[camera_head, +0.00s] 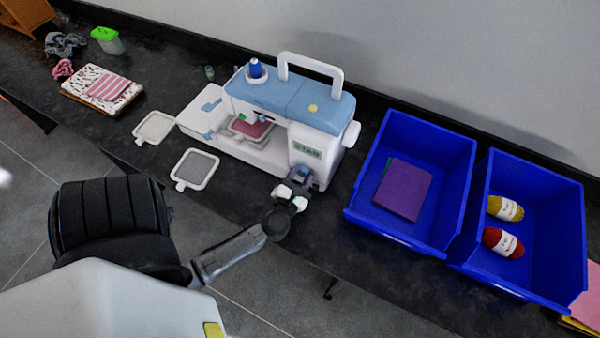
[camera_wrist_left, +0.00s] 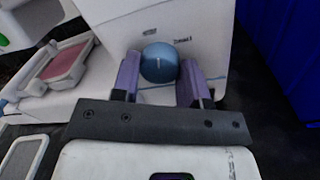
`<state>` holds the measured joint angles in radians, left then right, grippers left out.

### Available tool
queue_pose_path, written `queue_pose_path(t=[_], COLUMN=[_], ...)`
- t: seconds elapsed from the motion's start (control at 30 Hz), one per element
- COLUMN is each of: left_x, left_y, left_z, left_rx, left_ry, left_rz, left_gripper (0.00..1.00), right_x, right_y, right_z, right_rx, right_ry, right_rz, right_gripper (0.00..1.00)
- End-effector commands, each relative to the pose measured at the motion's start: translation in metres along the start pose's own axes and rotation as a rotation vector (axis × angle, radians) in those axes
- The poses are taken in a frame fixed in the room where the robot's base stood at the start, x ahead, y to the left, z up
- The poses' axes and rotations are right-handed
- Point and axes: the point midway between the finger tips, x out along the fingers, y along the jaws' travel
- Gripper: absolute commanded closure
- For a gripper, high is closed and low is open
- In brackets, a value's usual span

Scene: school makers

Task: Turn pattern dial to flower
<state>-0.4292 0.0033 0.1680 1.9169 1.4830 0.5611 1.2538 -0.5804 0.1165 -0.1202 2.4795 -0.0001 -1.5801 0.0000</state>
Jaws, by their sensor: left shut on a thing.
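The sewing machine (camera_head: 292,102) is white and light blue and stands on the dark counter, with an embroidery hoop (camera_head: 252,127) under its needle. Its pattern dial (camera_wrist_left: 159,62) is a round blue knob on the front face in the left wrist view, with a small pale mark on it. My left gripper (camera_wrist_left: 160,82) has its two purple fingers on either side of the dial and is shut on it. In the head view the gripper (camera_head: 299,175) is at the machine's lower right front and hides most of the dial. Small labels beside the dial are too small to read. My right gripper is not in view.
A blue bin (camera_head: 456,160) with purple fabric stands right of the machine, and another blue bin (camera_head: 567,230) holds yarn. Two empty hoops (camera_head: 192,183) (camera_head: 136,137) lie at the left front. Folded fabric (camera_head: 106,88) lies further left.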

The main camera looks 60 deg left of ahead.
Motion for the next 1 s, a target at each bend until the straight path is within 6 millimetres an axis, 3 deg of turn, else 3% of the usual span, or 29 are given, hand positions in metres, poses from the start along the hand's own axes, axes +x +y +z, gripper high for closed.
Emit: queue_pose_path(t=[1.0], left_x=[0.000], left_y=[0.001], left_z=[0.001], left_rx=[0.967], left_ry=[-0.062], left_rz=[0.013], left_gripper=[0.83], right_x=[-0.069], right_y=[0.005], right_z=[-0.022], right_rx=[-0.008], right_ry=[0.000], right_rz=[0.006], right_gripper=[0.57])
